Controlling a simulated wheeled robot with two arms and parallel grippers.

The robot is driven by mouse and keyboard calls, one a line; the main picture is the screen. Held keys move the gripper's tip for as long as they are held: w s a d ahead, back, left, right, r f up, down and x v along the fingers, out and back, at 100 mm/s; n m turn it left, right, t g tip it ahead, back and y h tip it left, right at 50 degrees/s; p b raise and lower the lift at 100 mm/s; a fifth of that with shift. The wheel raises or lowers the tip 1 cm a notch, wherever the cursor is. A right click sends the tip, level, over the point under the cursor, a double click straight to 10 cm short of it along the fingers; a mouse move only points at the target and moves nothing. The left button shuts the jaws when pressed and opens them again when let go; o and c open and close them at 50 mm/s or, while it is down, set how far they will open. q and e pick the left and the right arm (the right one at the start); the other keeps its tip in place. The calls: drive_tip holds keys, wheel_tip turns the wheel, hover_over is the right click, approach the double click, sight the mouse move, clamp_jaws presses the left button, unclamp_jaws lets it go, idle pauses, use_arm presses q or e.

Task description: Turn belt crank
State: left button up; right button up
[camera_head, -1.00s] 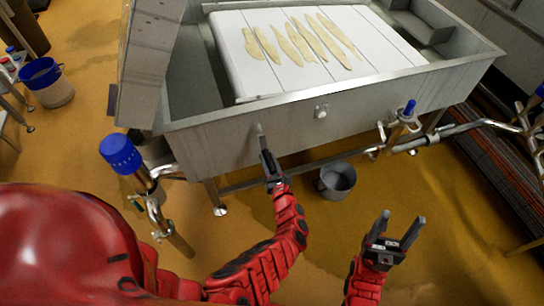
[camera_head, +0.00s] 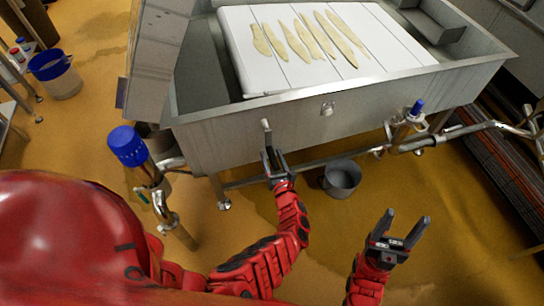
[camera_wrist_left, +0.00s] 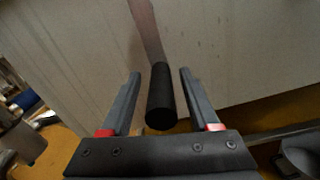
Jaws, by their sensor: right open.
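The belt crank (camera_head: 265,125) shows as a small pale arm on the front wall of the steel vat. In the left wrist view its black cylindrical handle (camera_wrist_left: 160,98) points toward the camera, with a flat metal arm (camera_wrist_left: 146,30) behind it. My left gripper (camera_head: 271,155) is at the crank. Its two fingers are apart, one on each side of the handle, with visible gaps, so it does not grip it. In the head view the handle is mostly hidden by the gripper. My right gripper (camera_head: 402,222) is open and empty, well away from the crank.
The steel vat (camera_head: 220,140) carries a white belt (camera_head: 240,62) with several pale strips on top. A blue-topped valve (camera_head: 126,146) stands at left, another blue-handled valve (camera_head: 416,110) at right. A grey bucket (camera_head: 341,178) stands on the floor below the vat.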

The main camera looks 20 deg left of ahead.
sight(278, 171)
use_arm(q)
drive_tip(key=shift+s+d+r, duration=0.1)
drive_tip(key=shift+s+d, duration=0.1)
drive_tip(key=shift+s, duration=0.05)
drive_tip(key=p+v, duration=0.1)
drive_tip(key=v, duration=0.1)
drive_tip(key=p+v, duration=0.2)
drive_tip(key=v, duration=0.1)
drive_tip(key=shift+w+r, duration=0.1)
drive_tip(key=shift+r, duration=0.1)
drive_tip(key=p+v, duration=0.1)
drive_tip(key=v, duration=1.1)
drive_tip(key=shift+f+p, duration=0.3)
drive_tip(key=shift+p, duration=0.1)
